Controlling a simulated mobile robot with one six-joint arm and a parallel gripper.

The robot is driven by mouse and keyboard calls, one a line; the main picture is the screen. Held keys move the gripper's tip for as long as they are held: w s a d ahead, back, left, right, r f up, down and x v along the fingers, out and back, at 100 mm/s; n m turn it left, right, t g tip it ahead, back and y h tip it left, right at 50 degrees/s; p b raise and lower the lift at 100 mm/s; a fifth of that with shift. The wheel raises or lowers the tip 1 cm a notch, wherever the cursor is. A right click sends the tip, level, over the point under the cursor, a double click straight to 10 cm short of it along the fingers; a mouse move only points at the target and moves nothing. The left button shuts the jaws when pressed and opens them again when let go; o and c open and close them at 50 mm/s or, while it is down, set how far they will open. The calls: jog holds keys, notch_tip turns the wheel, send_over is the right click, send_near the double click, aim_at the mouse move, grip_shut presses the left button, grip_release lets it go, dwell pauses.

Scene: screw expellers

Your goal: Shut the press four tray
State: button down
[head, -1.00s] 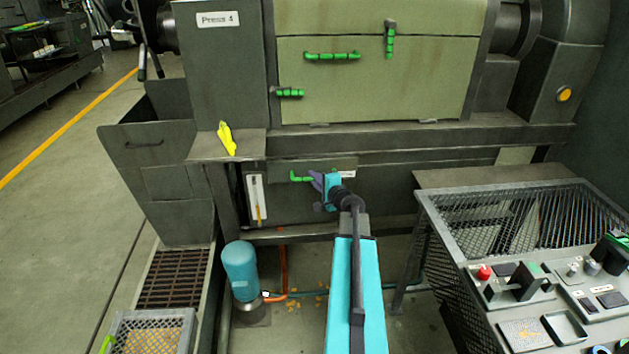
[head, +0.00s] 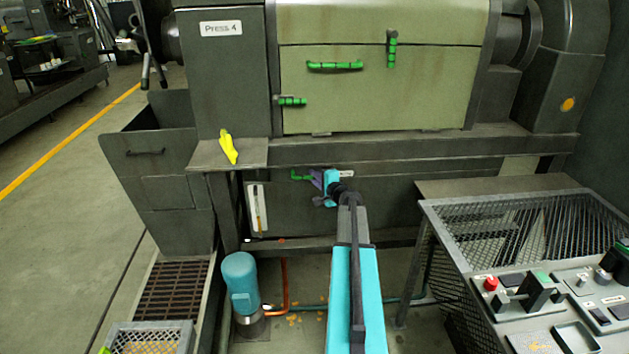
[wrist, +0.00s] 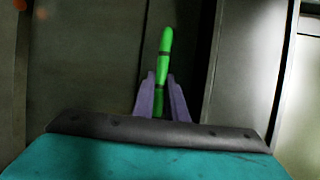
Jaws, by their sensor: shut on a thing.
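The press four tray (head: 283,173) is a dark grey panel low under the press body, with a small pale label at its right. Its green bar handle (head: 299,178) sticks out on the left. My gripper (head: 317,180), with purple fingers, is at the right part of this handle. In the wrist view the green handle (wrist: 166,45) stands between the two purple fingers of my gripper (wrist: 160,95), which are shut on it. The fingers and wrist hide part of the handle and tray front. I cannot tell how much gap is left behind the tray front.
The press body (head: 380,95) with green handles rises above. A yellow lever (head: 228,147) is at the left ledge. A blue cylinder (head: 240,283) stands on the floor left of my arm. A mesh guard (head: 520,225) and control panel (head: 545,300) stand at the right.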

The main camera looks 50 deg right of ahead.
jog(key=shift+w+d+r, duration=0.15)
jog(key=shift+r, duration=0.05)
jog(key=c, duration=1.8)
grip_release()
jog(key=shift+w+f, duration=0.1)
jog(key=shift+f, duration=0.1)
jog(key=shift+o, duration=0.2)
jog(key=b+v, duration=0.1)
jog(key=v, duration=1.3)
jog(key=shift+w, duration=0.15)
